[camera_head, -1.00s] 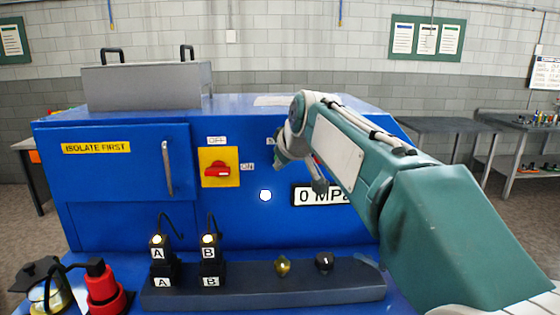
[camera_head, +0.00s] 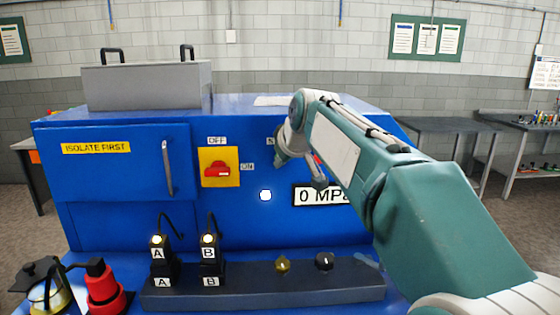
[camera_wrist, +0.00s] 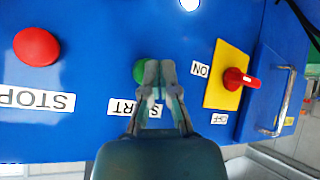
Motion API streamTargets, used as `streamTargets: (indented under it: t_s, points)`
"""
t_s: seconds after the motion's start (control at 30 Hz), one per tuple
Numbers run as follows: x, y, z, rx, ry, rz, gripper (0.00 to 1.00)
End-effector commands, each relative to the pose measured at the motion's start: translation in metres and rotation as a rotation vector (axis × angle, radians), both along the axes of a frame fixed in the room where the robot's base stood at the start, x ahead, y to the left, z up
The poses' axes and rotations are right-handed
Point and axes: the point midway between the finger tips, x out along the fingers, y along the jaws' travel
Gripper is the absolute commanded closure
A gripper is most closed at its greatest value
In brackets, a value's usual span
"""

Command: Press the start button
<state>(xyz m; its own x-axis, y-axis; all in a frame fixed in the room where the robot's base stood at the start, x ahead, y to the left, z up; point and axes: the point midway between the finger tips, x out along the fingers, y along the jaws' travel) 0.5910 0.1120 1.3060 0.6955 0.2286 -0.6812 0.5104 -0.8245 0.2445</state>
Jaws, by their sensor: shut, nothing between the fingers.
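The green start button (camera_wrist: 139,71) is on the blue panel in the wrist view, above the START label (camera_wrist: 122,106). My gripper (camera_wrist: 160,66) is shut and empty. Its fingertips overlap the right side of the button and the middle of the label in the picture. I cannot tell whether they touch the button. In the head view my gripper (camera_head: 280,160) is close to the machine's front face (camera_head: 120,215), and my arm hides the start button there.
A red STOP button (camera_wrist: 37,46) is left of the start button in the wrist view. A red rotary switch (camera_head: 217,171) on a yellow plate and a door handle (camera_head: 167,168) stick out. A pressure display (camera_head: 314,196) reads 0 MPa. A dark console (camera_head: 240,294) juts out below.

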Motion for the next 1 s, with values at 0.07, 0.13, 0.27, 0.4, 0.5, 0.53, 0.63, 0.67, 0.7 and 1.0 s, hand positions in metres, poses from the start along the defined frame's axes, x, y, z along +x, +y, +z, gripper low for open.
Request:
streamTargets:
  t_s: [0.07,0.13,0.27,0.4,0.5,0.53,0.63,0.67,0.7,1.0]
  points:
    - [0.0011,-0.0001,-0.0002,0.000,0.000,0.000,1.00]
    - [0.0018,-0.0001,-0.0004,0.000,0.000,0.000,1.00]
    - [0.0033,0.0000,-0.0006,-0.001,0.001,0.000,1.00]
    - [0.0047,0.0000,-0.0009,0.000,0.001,0.000,1.00]
    - [0.0056,0.0001,-0.0008,-0.001,0.001,0.000,1.00]
    - [0.0054,0.0000,-0.0008,-0.001,0.001,0.000,1.00]
    - [0.0054,0.0000,-0.0007,-0.001,0.001,0.000,1.00]
    - [0.0053,0.0000,-0.0007,-0.001,0.001,0.000,1.00]
    - [0.0053,0.0000,-0.0007,-0.001,0.001,0.000,1.00]
    - [-0.0042,0.0001,0.0001,0.000,0.000,0.000,1.00]
